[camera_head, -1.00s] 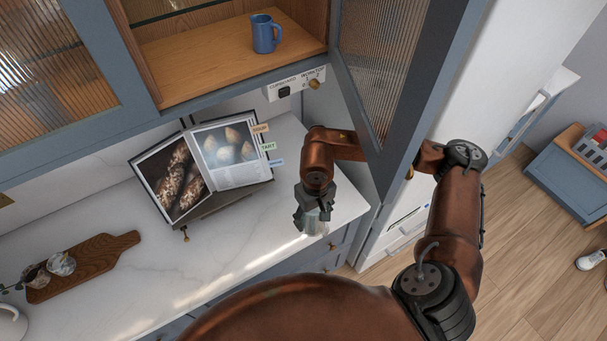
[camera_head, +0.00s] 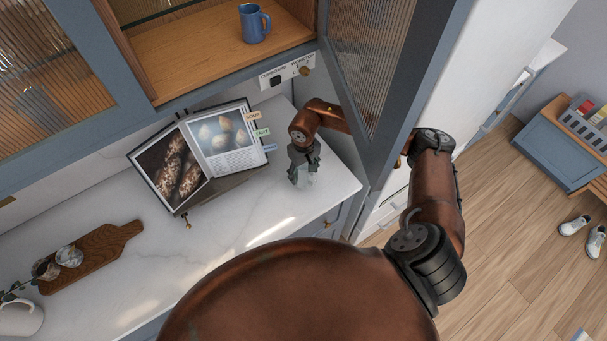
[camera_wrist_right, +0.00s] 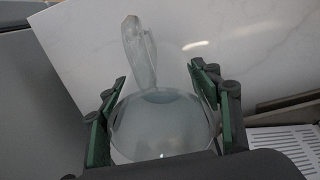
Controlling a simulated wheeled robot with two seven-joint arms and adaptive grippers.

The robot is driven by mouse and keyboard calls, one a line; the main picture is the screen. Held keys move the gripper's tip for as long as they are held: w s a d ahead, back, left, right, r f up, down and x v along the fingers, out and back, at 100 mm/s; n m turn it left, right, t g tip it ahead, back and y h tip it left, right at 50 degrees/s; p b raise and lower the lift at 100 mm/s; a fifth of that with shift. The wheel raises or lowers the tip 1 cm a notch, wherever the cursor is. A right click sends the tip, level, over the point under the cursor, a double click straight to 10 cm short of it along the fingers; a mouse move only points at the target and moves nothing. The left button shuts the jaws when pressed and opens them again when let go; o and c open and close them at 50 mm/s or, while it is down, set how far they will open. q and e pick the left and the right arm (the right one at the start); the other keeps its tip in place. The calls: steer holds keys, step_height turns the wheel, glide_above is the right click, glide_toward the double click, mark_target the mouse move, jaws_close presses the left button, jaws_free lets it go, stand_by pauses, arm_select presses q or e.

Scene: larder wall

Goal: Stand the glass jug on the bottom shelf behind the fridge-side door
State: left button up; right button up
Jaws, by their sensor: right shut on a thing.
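The glass jug (camera_head: 307,180) is clear and hard to see in the head view, over the right end of the worktop. In the wrist view its round body (camera_wrist_right: 160,125) is between the fingers, with its handle (camera_wrist_right: 140,52) pointing up the picture. My right gripper (camera_head: 303,167) is shut on it; I cannot tell whether its base touches the worktop. The fridge-side door (camera_head: 372,55), with ribbed glass, stands open to the right of the cupboard. My right forearm passes close beside its lower end. The bottom shelf (camera_head: 190,62) is wooden and holds a blue mug. My left gripper is out of view.
The blue mug (camera_head: 254,24) stands toward the shelf's right; the shelf left of it is clear. An open cookbook (camera_head: 205,150) on a stand is left of the gripper. A wooden board (camera_head: 95,262) lies on the worktop (camera_head: 150,285).

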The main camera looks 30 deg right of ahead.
steer(key=shift+w+f, duration=0.2)
steer(key=shift+w+d+f, duration=0.1)
steer(key=shift+w+f, duration=0.1)
steer(key=shift+f, duration=0.05)
step_height(320, 180, down, 2)
steer(key=shift+f+p, duration=0.1)
steer(key=shift+p, duration=0.8)
steer(key=shift+f, duration=0.45)
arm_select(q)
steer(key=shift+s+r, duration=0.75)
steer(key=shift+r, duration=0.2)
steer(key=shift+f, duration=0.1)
arm_select(e)
steer(key=shift+f, duration=0.1)
steer(key=shift+f, duration=0.1)
steer(key=o, duration=1.4)
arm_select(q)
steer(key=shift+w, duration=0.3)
arm_select(e)
steer(key=o, duration=0.4)
steer(key=shift+c, duration=0.2)
